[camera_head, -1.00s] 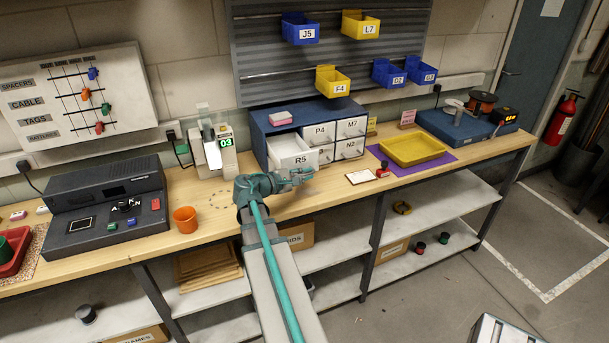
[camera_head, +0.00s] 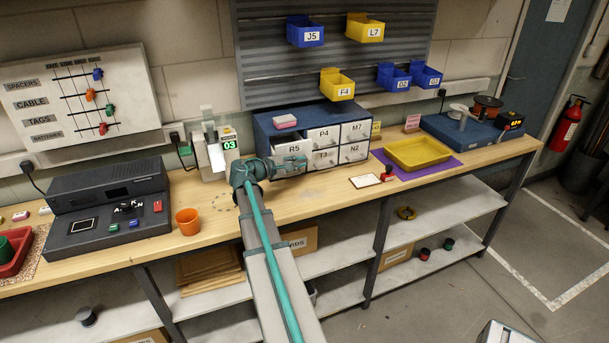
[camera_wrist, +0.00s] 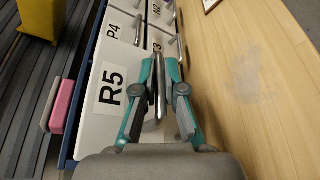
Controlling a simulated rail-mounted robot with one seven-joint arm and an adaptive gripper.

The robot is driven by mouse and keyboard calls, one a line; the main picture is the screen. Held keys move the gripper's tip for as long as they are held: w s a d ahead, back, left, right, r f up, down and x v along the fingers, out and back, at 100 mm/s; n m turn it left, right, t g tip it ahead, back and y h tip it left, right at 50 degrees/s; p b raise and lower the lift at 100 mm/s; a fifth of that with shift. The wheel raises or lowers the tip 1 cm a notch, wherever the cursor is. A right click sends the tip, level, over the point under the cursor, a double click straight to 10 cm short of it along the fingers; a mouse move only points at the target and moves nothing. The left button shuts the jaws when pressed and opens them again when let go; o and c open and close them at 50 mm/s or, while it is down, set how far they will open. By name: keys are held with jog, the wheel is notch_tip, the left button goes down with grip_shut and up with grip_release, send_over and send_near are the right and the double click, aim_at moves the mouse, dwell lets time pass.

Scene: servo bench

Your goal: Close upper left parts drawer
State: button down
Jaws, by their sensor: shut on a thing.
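The upper left parts drawer, labelled R5 (camera_head: 293,150), is white and sits in the blue cabinet (camera_head: 262,128). Its front stands a little forward of the neighbouring drawer P4 (camera_head: 323,133), so it is still slightly out. My gripper (camera_head: 302,163) is at the front of R5, partly covering its lower area. In the wrist view the R5 front (camera_wrist: 110,105) faces me. There my gripper (camera_wrist: 160,75) has its teal fingers shut on the metal drawer handle (camera_wrist: 154,80).
A pink-and-white box (camera_head: 285,121) lies on the cabinet top. Other drawers such as M7 (camera_head: 355,130) appear shut. A yellow tray (camera_head: 417,153) is on a purple mat to the right. An orange cup (camera_head: 187,221) and a scale-like device (camera_head: 215,155) stand to the left.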

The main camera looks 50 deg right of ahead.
aim_at(292, 154)
jog(key=w+d, duration=0.2)
jog(key=w, duration=0.1)
jog(key=w+d, duration=0.1)
jog(key=w, duration=0.1)
jog(key=shift+b, duration=0.35)
jog(key=shift+w+d+r, duration=0.1)
jog(key=shift+w+d, duration=0.1)
jog(key=shift+w, duration=0.1)
jog(key=c, duration=1.5)
grip_release()
jog(key=shift+w, duration=0.1)
jog(key=shift+a, duration=0.1)
jog(key=v, duration=1.1)
jog(key=shift+a+r, duration=0.1)
jog(key=shift+a, duration=0.3)
